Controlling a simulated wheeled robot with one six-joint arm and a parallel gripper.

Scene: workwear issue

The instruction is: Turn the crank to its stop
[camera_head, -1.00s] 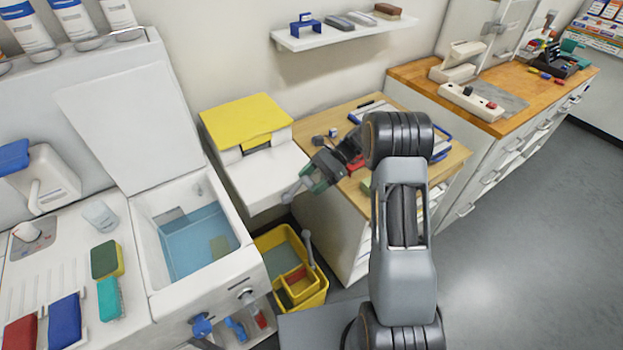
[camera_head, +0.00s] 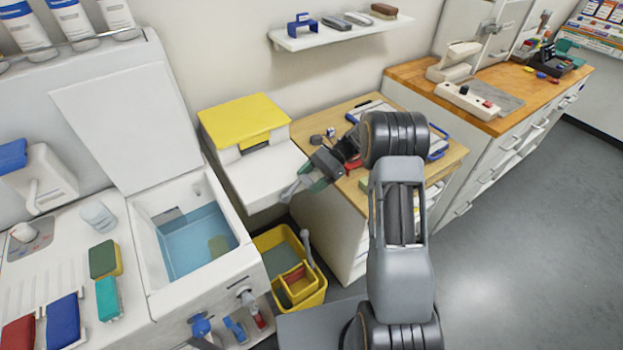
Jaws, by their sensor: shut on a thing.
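My gripper (camera_head: 303,182) is at the right front corner of the white ledge below the yellow-lidded box. It is shut on a small grey piece, the crank (camera_head: 287,195), whose pale end shows just past the fingertips. The fingers hide most of the crank, and its pivot and stop cannot be made out. My arm reaches in from the right, over the wooden-topped cabinet.
The yellow-lidded box (camera_head: 243,122) stands on the white ledge (camera_head: 252,183). A yellow bucket (camera_head: 312,298) with a grey lever is on the floor below. The water-filled sink (camera_head: 200,240) is left. The wooden-topped cabinet (camera_head: 452,160) is right; open floor lies farther right.

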